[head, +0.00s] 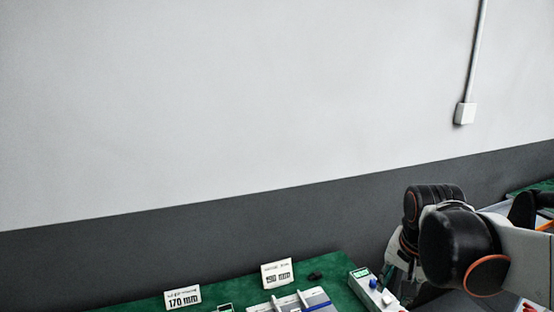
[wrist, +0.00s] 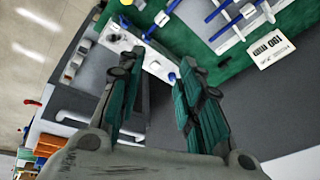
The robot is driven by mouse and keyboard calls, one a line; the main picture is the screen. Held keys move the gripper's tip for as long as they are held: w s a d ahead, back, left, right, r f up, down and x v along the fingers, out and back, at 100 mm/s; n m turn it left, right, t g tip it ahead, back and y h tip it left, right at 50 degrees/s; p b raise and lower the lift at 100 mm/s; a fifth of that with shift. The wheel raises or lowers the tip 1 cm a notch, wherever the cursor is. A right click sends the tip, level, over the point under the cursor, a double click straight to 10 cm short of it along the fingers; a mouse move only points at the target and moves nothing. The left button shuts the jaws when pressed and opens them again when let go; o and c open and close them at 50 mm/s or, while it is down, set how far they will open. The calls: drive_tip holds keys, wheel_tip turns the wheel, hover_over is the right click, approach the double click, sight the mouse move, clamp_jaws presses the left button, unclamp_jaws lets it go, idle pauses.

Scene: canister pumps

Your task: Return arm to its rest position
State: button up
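My arm reaches in from the right in the head view, its black and white joints bent above the right end of the green table (head: 342,265). My gripper (wrist: 155,70) shows in the wrist view with its two teal-padded fingers apart and nothing between them. In the head view the fingers are mostly hidden behind my arm. A white device with a green display and blue knob (head: 372,288) stands just left of my arm. In the wrist view a white device (wrist: 122,40) lies beyond the fingertips, apart from them.
White racks with blue bars (head: 300,301) stand on the table, cut off by the frame. Two sign cards, one reading 170 mm (head: 182,297) and another (head: 277,274), stand behind. A small black object (head: 315,276) lies nearby. A wall box (head: 465,113) hangs above; the wall is otherwise bare.

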drive_tip(key=s+a+n+t, duration=0.3)
drive_tip(key=s+a+n, duration=0.3)
drive_tip(key=s, duration=0.5)
drive_tip(key=shift+s+a+r+n+t+y, duration=0.15)
drive_tip(key=shift+s+a+n+t+y, duration=0.25)
drive_tip(key=shift+n, duration=0.8)
